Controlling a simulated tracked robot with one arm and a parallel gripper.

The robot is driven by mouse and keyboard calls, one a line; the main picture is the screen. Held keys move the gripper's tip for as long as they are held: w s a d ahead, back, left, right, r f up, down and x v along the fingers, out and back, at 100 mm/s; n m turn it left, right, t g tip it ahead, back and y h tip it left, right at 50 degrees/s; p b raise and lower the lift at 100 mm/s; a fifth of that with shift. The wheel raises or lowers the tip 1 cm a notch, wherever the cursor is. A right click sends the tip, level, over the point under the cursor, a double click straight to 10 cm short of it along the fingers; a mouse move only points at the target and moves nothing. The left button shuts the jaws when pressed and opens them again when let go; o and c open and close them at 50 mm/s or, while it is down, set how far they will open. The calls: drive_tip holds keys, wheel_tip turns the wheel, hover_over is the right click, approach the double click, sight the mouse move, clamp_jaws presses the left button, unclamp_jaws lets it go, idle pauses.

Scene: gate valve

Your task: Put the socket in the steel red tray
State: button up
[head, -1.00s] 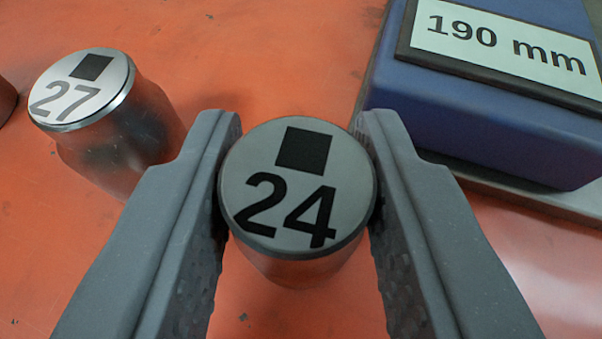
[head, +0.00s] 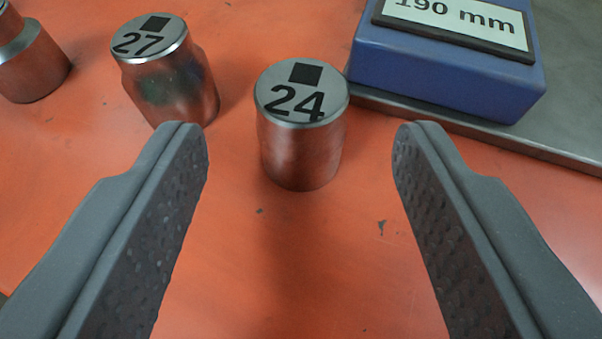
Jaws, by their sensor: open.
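A steel socket marked 24 (head: 301,140) stands upright on the orange-red surface (head: 300,260), just beyond my fingertips. It has a black square printed on its top. A second socket marked 27 (head: 170,85) stands to its left and further back. My gripper (head: 300,140) is open and wide, with a finger on each side of the 24 socket's line and nothing held. Neither finger touches the 24 socket. I cannot tell whether the orange-red surface is part of a tray, since no rim of it shows.
A blue block (head: 445,65) labelled 190 mm stands at the upper right on a grey metal plate (head: 560,130). Part of another metal piece (head: 30,60) shows at the upper left edge. The surface between my fingers is clear.

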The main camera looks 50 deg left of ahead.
drive_tip(key=v, duration=0.9)
drive_tip(key=shift+d, duration=0.1)
